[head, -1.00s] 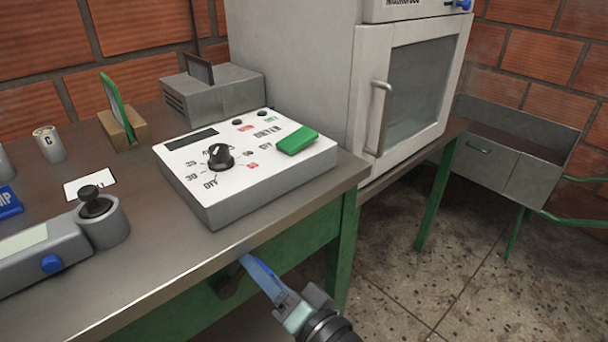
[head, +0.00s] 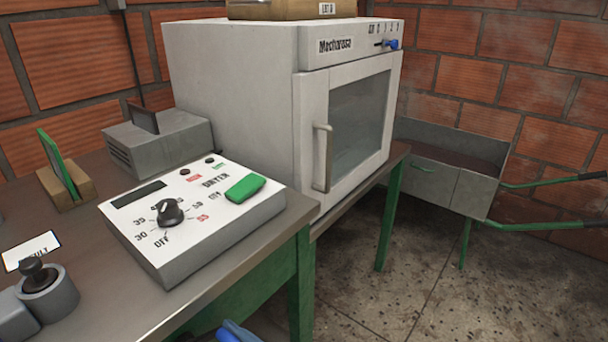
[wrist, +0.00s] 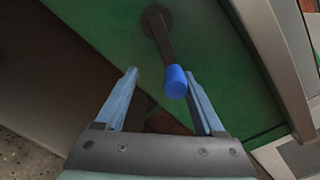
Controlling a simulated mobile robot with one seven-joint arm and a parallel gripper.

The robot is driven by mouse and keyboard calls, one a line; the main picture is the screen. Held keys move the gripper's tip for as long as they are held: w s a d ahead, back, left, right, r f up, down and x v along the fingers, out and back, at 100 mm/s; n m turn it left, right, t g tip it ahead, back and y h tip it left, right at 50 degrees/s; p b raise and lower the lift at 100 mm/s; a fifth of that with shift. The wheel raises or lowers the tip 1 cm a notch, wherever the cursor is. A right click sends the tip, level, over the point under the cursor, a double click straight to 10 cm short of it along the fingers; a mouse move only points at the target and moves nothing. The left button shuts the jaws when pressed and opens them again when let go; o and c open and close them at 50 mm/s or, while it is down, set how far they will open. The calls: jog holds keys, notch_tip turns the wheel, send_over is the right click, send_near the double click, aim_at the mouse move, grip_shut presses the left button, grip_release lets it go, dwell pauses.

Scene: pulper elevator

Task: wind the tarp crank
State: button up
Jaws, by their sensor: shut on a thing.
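The tarp crank shows in the wrist view as a dark arm (wrist: 161,38) on a round hub, with a blue handle (wrist: 176,82) at its end. It is mounted on a green panel (wrist: 110,35). The rest of the crank is hidden there by the table.
A dryer control box (head: 190,222) with a knob and green button sits on the metal table (head: 227,262). A white cabinet (head: 240,95) with a glass door stands behind it. Floor between is free.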

jog(key=s+d+f+m+p, duration=0.25)
jog(key=s+d+m, duration=0.35)
jog(key=s+d, duration=0.3)
jog(key=w+d+r+n+t+h+b, duration=0.1)
jog(key=w+r+n+t+h+b, duration=0.45)
jog(key=w+r+n, duration=0.85)
jog(key=s+d+r+n+t+h+b, duration=0.1)
jog(key=s+r+n+t+h+b, duration=0.1)
jog(key=r, duration=1)
jog(key=s+d+r+n+t+h+b, duration=0.1)
jog(key=r+n+t+h, duration=0.3)
jog(key=r, duration=0.9)
jog(key=shift+s+d+r+n+t+b, duration=0.25)
jog(key=shift+s+n+t+b, duration=0.3)
jog(key=shift+s+t, duration=0.45)
jog(key=shift+w+f+h, duration=0.1)
jog(key=shift+w+h, duration=0.1)
jog(key=shift+h, duration=0.05)
